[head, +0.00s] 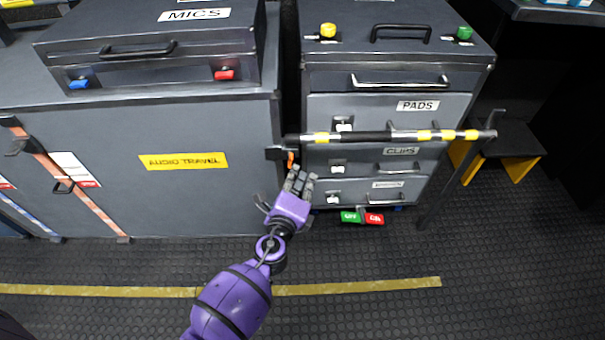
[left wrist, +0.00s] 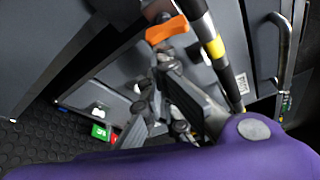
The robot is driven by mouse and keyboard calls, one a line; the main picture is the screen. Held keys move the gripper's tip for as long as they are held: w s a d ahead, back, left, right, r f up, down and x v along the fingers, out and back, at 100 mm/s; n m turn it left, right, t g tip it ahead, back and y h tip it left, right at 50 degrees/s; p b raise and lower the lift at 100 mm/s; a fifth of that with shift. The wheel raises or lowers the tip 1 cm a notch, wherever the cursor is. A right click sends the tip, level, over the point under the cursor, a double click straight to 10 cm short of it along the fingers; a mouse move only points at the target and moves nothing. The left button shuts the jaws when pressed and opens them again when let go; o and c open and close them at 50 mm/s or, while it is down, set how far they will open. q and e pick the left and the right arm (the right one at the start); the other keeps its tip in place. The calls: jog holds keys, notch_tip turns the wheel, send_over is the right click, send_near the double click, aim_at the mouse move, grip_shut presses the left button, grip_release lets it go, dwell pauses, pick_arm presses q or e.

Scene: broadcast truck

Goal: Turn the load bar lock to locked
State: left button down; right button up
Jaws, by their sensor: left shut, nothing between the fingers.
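The load bar (head: 375,136) is black and silver with yellow bands and runs across the front of the drawer cabinet. Its lock is an orange lever (head: 290,160) at the bar's left end, by a dark bracket (head: 277,153). In the left wrist view the orange lever (left wrist: 167,30) shows at the top, beside the bar (left wrist: 222,62). My left gripper (head: 302,178) is shut and empty, just below the lever in the head view. I cannot tell whether the fingers touch it. My right gripper is not in view.
The drawer cabinet (head: 395,75) stands behind the bar, with a narrow gap to the grey case (head: 120,205) on its left. A green and red tag (head: 362,217) sits below the drawers. The dark floor (head: 345,315) in front is clear.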

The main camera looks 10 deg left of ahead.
pick_arm(q)
jog(key=a+m+g+y+p, duration=0.1)
jog(key=m+p, duration=0.2)
jog(key=p, duration=0.1)
jog(key=a+m+y+p, duration=0.1)
jog(key=a+m+p, duration=0.1)
jog(key=m+p, duration=0.1)
jog(key=s+a+m+g+y+p, duration=0.1)
jog(key=m+y+p, duration=0.1)
jog(key=p, duration=0.3)
jog(key=shift+a+f+m+g+p, duration=0.25)
jog(key=shift+m+g+p, duration=0.1)
jog(key=shift+m, duration=0.25)
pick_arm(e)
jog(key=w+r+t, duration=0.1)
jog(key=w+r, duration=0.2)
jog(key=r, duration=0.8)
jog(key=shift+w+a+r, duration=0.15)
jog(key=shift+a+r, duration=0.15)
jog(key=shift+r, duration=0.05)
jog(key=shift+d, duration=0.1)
pick_arm(q)
jog(key=shift+r, duration=0.15)
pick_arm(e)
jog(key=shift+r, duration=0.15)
